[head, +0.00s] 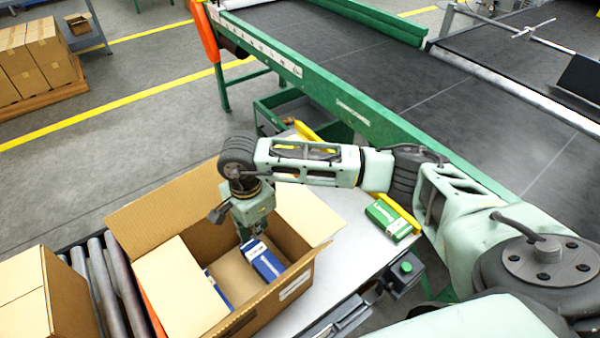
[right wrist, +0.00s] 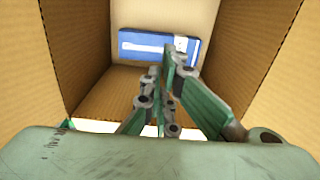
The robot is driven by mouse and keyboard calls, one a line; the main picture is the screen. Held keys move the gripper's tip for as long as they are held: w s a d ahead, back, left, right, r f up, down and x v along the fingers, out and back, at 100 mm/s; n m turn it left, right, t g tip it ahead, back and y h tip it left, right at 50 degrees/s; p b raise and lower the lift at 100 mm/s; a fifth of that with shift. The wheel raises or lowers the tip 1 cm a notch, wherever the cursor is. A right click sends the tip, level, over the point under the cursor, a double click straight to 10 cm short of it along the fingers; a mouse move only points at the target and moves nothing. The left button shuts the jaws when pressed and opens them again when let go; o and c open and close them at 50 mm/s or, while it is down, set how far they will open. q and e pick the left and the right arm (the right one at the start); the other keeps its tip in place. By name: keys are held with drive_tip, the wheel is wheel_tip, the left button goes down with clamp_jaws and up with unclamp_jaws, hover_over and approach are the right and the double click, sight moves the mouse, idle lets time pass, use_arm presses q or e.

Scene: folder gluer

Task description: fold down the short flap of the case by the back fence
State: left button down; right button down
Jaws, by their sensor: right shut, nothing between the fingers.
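The open cardboard case (head: 292,285) stands at lower left in the head view. A pale flap (head: 180,290) lies across its left part. A brown flap (head: 160,205) sticks outward at the far left side, and another pale flap (head: 312,212) stands out at the back right. A blue box (head: 264,261) lies inside; a blue box also shows in the right wrist view (right wrist: 150,44). Another blue item is partly hidden under the left flap. My right gripper (head: 243,235) points down into the case opening, shut and empty, with its fingers (right wrist: 165,95) between cardboard walls. My left gripper is out of view.
A yellow fence bar (head: 405,214) runs along the back of the white table (head: 350,235), partly behind my right arm. A green box (head: 388,220) lies beside it. Rollers (head: 118,285) and another carton (head: 40,295) are at left. A dark conveyor (head: 400,90) lies beyond.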

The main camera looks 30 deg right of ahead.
wheel_tip(320, 180, down, 2)
drive_tip(key=shift+f+b, duration=0.2)
drive_tip(key=shift+b, duration=0.85)
wheel_tip(320, 180, up, 9)
drive_tip(key=p, duration=0.4)
drive_tip(key=shift+p, duration=0.4)
